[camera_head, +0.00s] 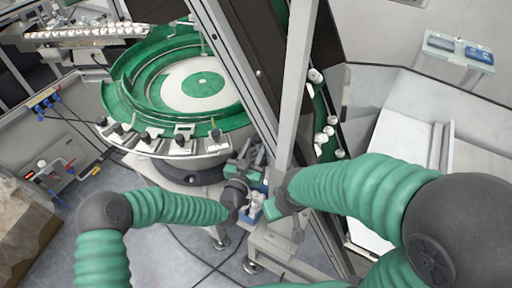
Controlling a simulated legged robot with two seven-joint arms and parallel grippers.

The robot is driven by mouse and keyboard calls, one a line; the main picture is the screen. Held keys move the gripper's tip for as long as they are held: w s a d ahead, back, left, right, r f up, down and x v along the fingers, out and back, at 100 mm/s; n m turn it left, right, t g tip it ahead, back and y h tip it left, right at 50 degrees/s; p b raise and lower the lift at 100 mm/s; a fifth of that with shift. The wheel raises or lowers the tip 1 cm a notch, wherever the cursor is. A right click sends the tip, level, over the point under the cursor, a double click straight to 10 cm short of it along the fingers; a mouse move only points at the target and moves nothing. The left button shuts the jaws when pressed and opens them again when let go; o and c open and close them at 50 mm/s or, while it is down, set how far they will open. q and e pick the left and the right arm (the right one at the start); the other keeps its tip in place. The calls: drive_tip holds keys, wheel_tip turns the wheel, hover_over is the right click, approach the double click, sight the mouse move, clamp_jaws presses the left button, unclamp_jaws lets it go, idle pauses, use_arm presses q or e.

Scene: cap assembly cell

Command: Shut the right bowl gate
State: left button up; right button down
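The round green feeder bowl (122,88) with a white centre stands at the upper left. Several small dark and white fittings sit along its front rim, and one at the right end (215,134) may be the right gate. I cannot tell whether it is open or shut. My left gripper (248,160) is just right of and below the bowl's front rim, apart from that fitting. Its fingers are small and blend with the grey parts behind. My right gripper (268,208) is close by at the lower right, partly hidden by its own wrist.
A slanted grey frame post (297,85) rises right of the bowl. A dark conveyor (318,110) carrying white caps runs behind it. A linear track with white caps (88,33) is at the upper left. White panels (400,160) stand at the right.

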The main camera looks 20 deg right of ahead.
use_arm(q)
drive_tip(key=shift+s+r, duration=0.1)
drive_tip(key=shift+s, duration=0.1)
drive_tip(key=shift+s+a, duration=0.15)
drive_tip(key=shift+s, duration=0.1)
drive_tip(key=b+v, duration=0.1)
drive_tip(key=v, duration=1.5)
drive_tip(key=shift+b, duration=0.35)
drive_tip(key=shift+a, duration=0.1)
